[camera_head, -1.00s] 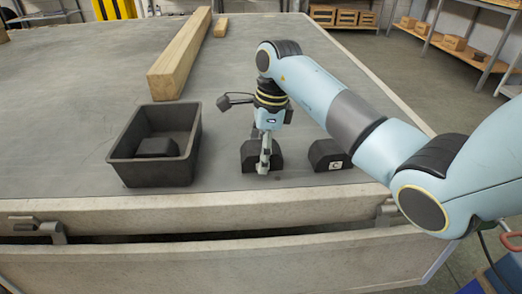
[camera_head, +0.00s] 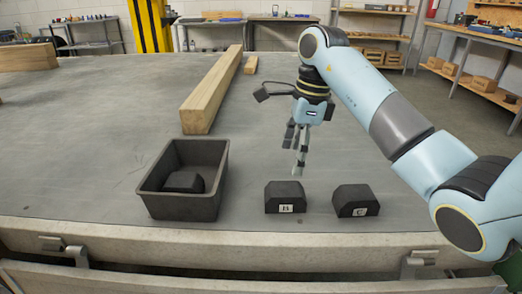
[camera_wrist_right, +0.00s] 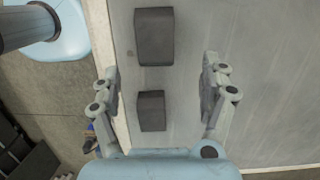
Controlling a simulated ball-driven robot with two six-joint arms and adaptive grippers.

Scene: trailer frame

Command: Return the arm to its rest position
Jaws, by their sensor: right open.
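My right arm reaches in from the right. Its gripper (camera_head: 295,156) hangs above the trailer bed, behind the middle black block, with its fingers apart and nothing between them. In the right wrist view the open gripper (camera_wrist_right: 160,72) frames two dark blocks lying below it. In the head view the middle block (camera_head: 285,199) and the right block (camera_head: 357,203) stand on the bed near its front edge, each with a small white lettered label. A third black block (camera_head: 183,182) lies inside the black bin (camera_head: 150,201). My left gripper is not in view.
The grey trailer bed (camera_head: 90,140) is mostly clear. A long wooden beam (camera_head: 205,100) lies behind the bin, with a small wood piece (camera_head: 251,65) beside it. Another timber (camera_head: 27,57) lies at the far left. Shelves and benches stand beyond the bed.

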